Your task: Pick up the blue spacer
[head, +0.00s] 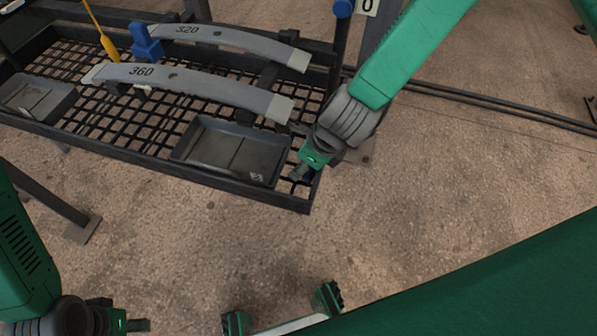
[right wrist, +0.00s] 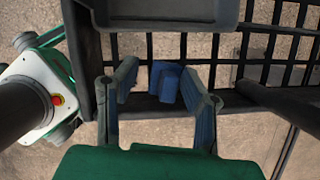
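The blue spacer (right wrist: 165,80) is in the right wrist view, near the rack's dark edge and close to a grey tray. It appears between the fingers of my right gripper (right wrist: 160,98), with a gap on each side. That gripper is open and holds nothing. In the head view my right gripper (head: 300,173) is at the rack's near right corner, beside the tray; the spacer cannot be made out clearly there. My left gripper (head: 137,325) is at the bottom edge of the head view, away from the rack and mostly cut off.
The mesh rack (head: 200,178) carries a grey tray (head: 277,166), another tray (head: 42,100) and two curved grey bars marked 360 (head: 190,83) and 320 (head: 230,38). Another blue piece (head: 147,42) stands farther back. A dark post (head: 337,45) rises near the right arm. Floor in front is open.

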